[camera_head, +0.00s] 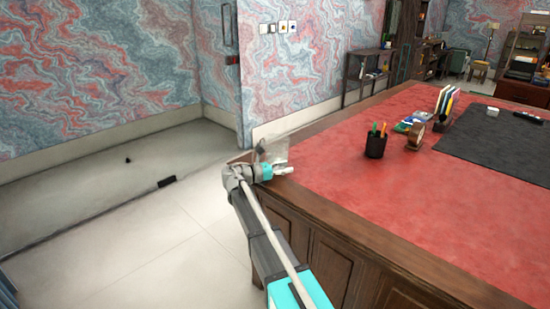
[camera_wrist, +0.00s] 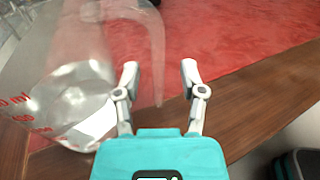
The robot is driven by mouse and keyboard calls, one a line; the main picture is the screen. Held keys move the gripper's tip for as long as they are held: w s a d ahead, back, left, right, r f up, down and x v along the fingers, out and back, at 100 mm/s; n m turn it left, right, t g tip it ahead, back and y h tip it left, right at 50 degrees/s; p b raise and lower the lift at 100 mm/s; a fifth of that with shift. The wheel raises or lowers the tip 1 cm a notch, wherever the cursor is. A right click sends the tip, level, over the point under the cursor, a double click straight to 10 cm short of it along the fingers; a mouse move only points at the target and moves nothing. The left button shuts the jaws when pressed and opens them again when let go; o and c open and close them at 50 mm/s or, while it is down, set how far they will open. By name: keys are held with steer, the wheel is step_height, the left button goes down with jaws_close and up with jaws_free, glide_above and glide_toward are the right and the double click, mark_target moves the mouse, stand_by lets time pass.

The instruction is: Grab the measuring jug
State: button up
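The measuring jug (camera_wrist: 78,95) is clear, with red markings, and stands at the desk's corner. It fills the left of the wrist view, and its see-through handle (camera_wrist: 157,45) curves down towards the space between my fingers. My gripper (camera_wrist: 160,72) is open, with one finger on each side of the handle's lower end in the picture; I cannot tell whether they touch it. In the head view the jug (camera_head: 275,153) shows faintly behind my gripper (camera_head: 290,170), partly hidden by my wrist.
The wooden desk has a red leather top (camera_head: 330,170). The red surface between the jug and the pen cup is clear.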

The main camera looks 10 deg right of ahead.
mark_target(285, 157)
jaws_close()
steer(key=shift+r+p, duration=0.4)
steer(key=shift+p, duration=0.05)
stand_by(0.5)
steer(key=shift+r+p, duration=1.15)
steer(key=shift+r, duration=0.05)
steer(key=s+a+r+p, duration=0.7)
steer(key=s+r+p, duration=0.2)
steer(key=s, duration=0.2)
steer(key=shift+s+a+r+p, duration=0.15)
steer(key=shift+s+r+p, duration=0.2)
steer(key=shift+r+p, duration=0.05)
stand_by(0.4)
stand_by(0.5)
